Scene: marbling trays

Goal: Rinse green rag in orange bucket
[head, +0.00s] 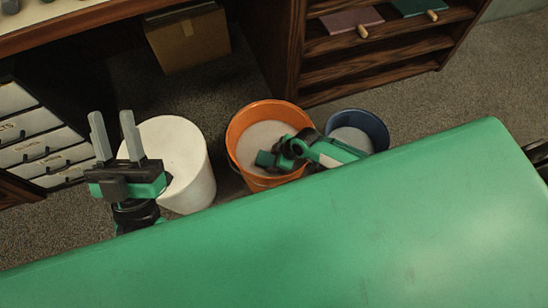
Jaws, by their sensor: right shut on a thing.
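The orange bucket (236,122) stands on the floor, with a pale grey surface showing inside. My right gripper (268,160) reaches down into it over the right side of the rim. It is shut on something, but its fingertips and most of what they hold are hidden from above. I cannot make out the green rag clearly, and it shows nowhere else in view. My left gripper (116,134) is open and empty, fingers pointing up the picture, in front of a white bin's left side.
The white bin (190,165) stands left of the orange bucket, and a blue bucket (372,124) stands close on its right. A wooden shelf (380,60) and a cardboard box (188,40) are behind. My green body covers the foreground.

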